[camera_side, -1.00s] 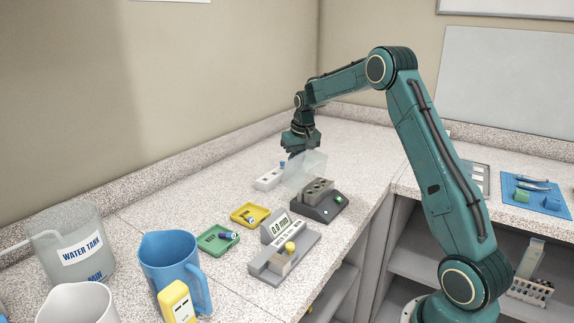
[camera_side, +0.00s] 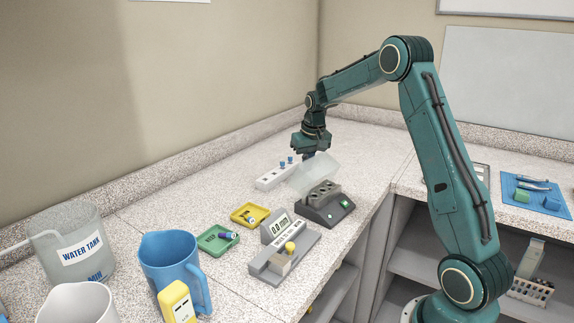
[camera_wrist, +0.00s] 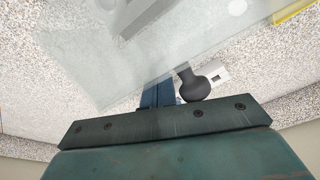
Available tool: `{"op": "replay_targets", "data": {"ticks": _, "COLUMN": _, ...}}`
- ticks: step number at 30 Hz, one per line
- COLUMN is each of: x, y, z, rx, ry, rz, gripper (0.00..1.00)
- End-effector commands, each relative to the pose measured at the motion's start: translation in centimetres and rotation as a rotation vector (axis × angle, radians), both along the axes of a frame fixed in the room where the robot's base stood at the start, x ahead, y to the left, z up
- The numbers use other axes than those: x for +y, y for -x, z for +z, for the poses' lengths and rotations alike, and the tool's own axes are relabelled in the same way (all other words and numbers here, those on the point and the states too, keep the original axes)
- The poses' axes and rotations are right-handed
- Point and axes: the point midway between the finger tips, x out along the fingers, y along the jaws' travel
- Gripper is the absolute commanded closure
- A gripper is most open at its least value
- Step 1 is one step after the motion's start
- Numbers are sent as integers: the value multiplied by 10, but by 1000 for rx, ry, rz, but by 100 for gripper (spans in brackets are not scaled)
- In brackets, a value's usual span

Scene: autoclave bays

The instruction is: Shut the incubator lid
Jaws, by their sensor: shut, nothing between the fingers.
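The incubator (camera_side: 327,212) is a dark block with a grey well insert (camera_side: 321,196) and a green button, on the bench. Its clear lid (camera_side: 314,174) is tilted up over the back of the block, partly raised. My gripper (camera_side: 309,155) is shut and empty, at the upper back edge of the lid. In the wrist view the lid (camera_wrist: 110,60) spreads across the picture like a frosted sheet, and the shut fingers (camera_wrist: 158,92) reach its edge. I cannot tell whether they touch it. A dark rounded knob (camera_wrist: 200,86) shows beside the fingers.
A white rack (camera_side: 274,177) with blue-capped vials stands left of the lid. A yellow tray (camera_side: 237,220), a green tray (camera_side: 206,245) and a grey device with a display (camera_side: 292,258) stand nearer the camera. The blue jug (camera_side: 165,255) is at front left.

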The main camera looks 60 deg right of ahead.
Motion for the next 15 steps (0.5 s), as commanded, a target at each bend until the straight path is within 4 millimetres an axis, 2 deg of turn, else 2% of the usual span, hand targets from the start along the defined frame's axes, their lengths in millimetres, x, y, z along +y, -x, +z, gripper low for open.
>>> {"op": "replay_targets", "data": {"ticks": 5, "x": 1, "y": 1, "z": -1, "rx": 7, "ry": -4, "rz": -1, "gripper": 100}}
{"op": "replay_targets", "data": {"ticks": 15, "x": 0, "y": -5, "z": 17, "rx": 3, "ry": -1, "rz": 0, "gripper": 100}}
